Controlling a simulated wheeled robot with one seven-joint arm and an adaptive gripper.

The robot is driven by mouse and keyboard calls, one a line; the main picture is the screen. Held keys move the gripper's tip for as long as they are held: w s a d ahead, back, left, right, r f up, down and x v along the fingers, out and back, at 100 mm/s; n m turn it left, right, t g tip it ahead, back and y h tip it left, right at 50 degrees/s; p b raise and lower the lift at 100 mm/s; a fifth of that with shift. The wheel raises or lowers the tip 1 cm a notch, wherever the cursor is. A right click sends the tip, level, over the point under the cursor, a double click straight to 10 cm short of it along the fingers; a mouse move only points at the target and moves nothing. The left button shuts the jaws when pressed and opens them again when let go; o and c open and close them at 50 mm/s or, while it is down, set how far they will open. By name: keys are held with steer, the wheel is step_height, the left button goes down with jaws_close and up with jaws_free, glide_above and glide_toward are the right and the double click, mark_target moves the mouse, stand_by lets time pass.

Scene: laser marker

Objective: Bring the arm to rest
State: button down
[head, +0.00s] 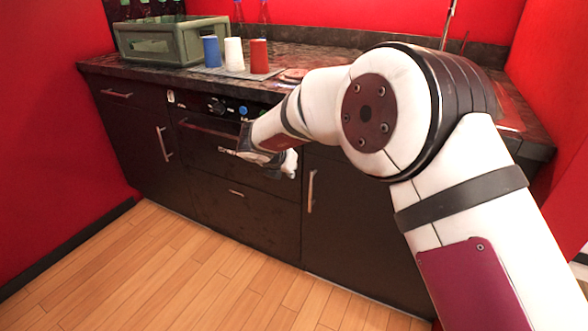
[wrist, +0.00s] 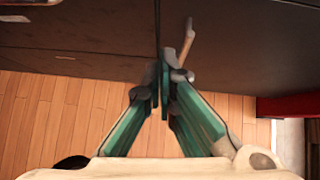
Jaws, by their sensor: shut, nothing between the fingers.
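My arm reaches from the right side of the head view toward the dark cabinets. My gripper (head: 290,163) hangs in front of the oven and drawer fronts, below the counter's edge. In the wrist view, the teal fingers of my gripper (wrist: 163,82) meet at their tips, with nothing between them. Behind the fingertips is a dark cabinet front with a vertical seam and a metal handle (wrist: 188,42). Whether the fingertips touch the cabinet front, I cannot tell.
The counter (head: 120,64) holds a green crate (head: 165,45), a blue cup (head: 211,52), a white cup (head: 234,54) and a red cup (head: 259,56). Bottles stand behind. The oven (head: 205,140) is set into the cabinets. The wooden floor (head: 150,270) is clear at the left.

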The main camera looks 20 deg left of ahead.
steer(key=shift+p+v, duration=0.3)
steer(key=shift+v, duration=1.45)
